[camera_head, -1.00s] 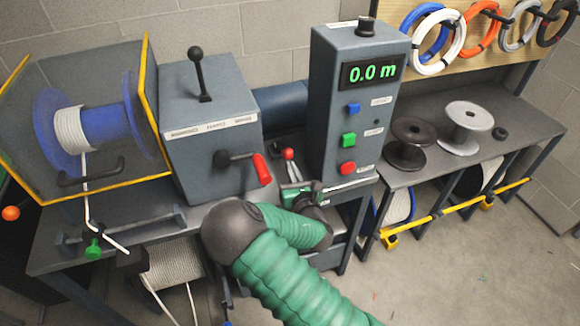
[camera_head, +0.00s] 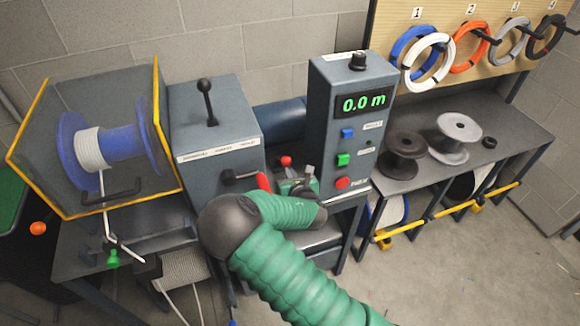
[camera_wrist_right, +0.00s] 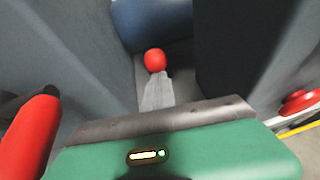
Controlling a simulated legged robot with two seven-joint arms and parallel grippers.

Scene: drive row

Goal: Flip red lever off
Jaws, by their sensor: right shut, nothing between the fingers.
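A lever with a red ball knob (camera_head: 286,160) stands between the grey box and the control column; my right gripper hides its lower part. A crank with a red handle (camera_head: 263,181) sits on the front of the grey box, partly behind my arm. The red handle (camera_wrist_right: 30,136) also shows at left in the wrist view. My left gripper is out of view.
The control column (camera_head: 345,125) reads 0.0 m, with blue, green and red buttons. The grey box (camera_head: 214,130) carries a black-knobbed lever (camera_head: 206,100). A blue spool (camera_head: 105,150) stands at left. A bench (camera_head: 480,165) with empty spools is at right.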

